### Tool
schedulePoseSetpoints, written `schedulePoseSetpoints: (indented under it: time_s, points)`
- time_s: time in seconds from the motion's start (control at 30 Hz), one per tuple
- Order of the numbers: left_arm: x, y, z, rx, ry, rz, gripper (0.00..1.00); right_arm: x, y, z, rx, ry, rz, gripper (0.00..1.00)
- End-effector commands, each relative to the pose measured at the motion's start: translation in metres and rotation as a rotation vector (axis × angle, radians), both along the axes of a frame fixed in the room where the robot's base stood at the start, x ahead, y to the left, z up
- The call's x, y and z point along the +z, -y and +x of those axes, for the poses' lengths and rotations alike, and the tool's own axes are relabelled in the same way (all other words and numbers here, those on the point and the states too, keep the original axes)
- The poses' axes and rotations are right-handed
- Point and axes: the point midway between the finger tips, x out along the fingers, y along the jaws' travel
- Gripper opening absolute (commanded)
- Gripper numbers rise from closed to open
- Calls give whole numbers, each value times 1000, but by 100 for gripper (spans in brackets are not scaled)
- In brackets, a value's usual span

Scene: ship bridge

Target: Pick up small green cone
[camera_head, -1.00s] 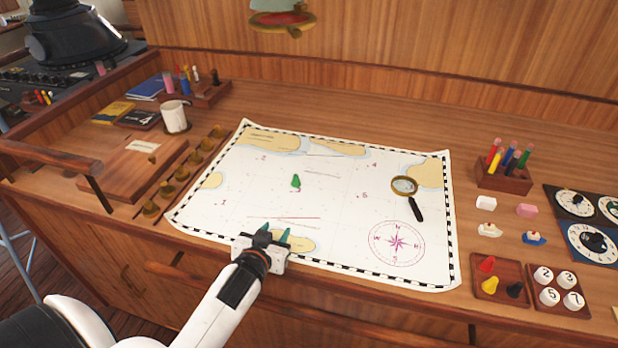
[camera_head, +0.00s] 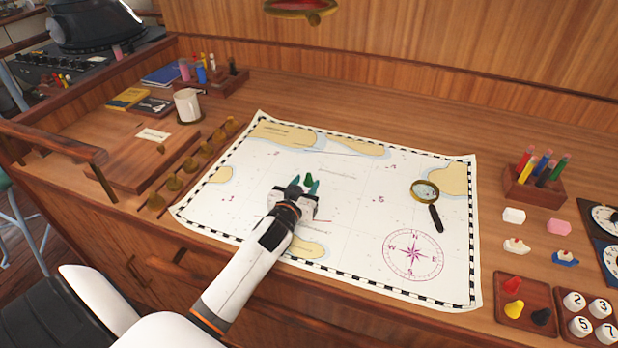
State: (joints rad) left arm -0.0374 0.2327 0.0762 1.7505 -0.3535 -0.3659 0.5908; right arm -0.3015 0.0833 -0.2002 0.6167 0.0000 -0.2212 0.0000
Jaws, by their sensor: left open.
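The small green cone (camera_head: 308,179) is on the white sea chart (camera_head: 350,220), in the upper middle of it. My left gripper (camera_head: 304,186) reaches in over the chart from the front. Its jaws are open, with one teal fingertip on each side of the cone. The gripper body hides part of the chart just in front of the cone. I cannot tell whether the fingers touch the cone. My right gripper is not in view.
A magnifying glass (camera_head: 426,194) lies on the chart to the right. Brass weights (camera_head: 189,166) line the chart's left side, near a white mug (camera_head: 187,105). At the right are a pencil holder (camera_head: 534,185), small erasers, a tray of coloured pieces (camera_head: 524,316) and numbered discs (camera_head: 590,316).

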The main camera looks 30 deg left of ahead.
Motion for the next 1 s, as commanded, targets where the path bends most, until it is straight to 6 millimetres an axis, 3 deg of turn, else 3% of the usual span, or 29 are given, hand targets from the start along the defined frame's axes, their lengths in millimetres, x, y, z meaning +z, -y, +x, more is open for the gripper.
schedulePoseSetpoints:
  time_s: [0.1, 0.27, 0.57, 0.8, 1.0]
  points:
    - [4, -8, 18, 2, 0, 2, 40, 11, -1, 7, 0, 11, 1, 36]
    - [-2, -12, 35, 1, 0, 0, 40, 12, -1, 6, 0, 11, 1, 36]
    - [-3, -13, 39, 0, 0, 0, 40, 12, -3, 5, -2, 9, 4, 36]
    - [-3, -13, 38, 0, 0, 0, 1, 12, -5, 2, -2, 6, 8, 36]
    - [-3, -13, 38, 0, -1, 0, 0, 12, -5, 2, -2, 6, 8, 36]
